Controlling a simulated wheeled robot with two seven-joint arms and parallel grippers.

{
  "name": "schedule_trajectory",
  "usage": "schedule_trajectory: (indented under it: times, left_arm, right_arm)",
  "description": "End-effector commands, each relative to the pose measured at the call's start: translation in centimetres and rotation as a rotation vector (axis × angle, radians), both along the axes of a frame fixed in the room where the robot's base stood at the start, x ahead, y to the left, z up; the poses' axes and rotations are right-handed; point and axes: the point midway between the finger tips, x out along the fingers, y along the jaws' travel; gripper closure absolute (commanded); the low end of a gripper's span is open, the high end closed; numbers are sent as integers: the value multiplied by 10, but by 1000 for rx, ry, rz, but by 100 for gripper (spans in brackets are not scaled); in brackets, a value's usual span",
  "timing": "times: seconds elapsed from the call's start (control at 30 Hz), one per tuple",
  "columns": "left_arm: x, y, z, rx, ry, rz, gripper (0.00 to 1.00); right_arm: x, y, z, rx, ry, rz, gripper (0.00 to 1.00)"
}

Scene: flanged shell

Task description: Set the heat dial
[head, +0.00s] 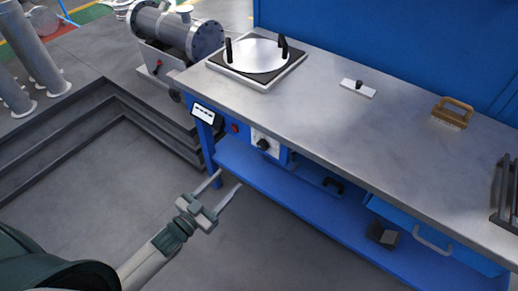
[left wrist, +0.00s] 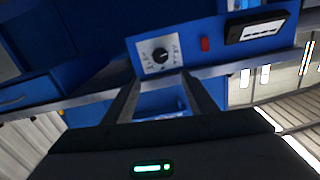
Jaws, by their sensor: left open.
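The heat dial (head: 263,144) is a black knob on a white plate (head: 268,138) on the blue front of the workbench. In the left wrist view the dial (left wrist: 160,55) sits on its white marked plate, beyond and a little above the gap between my fingers. My left gripper (head: 227,182) is open and empty, in front of the bench and below and left of the dial, apart from it. Its two fingers (left wrist: 160,80) show in the left wrist view. My right gripper is not in view.
A red button (head: 235,128) and a small display (head: 203,113) are left of the dial. A round plate with black handles (head: 256,55) lies on the bench top (head: 310,100). A brush (head: 452,112) lies further right. A blue shelf (head: 290,192) runs below. Open floor lies in front.

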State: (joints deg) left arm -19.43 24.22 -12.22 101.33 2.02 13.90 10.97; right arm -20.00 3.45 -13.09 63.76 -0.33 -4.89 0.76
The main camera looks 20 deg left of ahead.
Motion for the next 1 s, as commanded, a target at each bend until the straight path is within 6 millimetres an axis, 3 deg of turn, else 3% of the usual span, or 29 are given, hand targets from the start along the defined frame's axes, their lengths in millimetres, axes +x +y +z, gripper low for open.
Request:
schedule_trajectory:
  times: [0.37, 0.57, 1.0]
  left_arm:
    - [22, -8, 1, 0, -1, 1, 48]
    - [51, -18, 2, 0, -1, 1, 48]
    - [124, -45, 1, 1, -1, 1, 48]
  right_arm:
    - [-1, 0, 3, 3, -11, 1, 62]
    - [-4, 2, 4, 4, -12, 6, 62]
    - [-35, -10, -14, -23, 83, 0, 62]
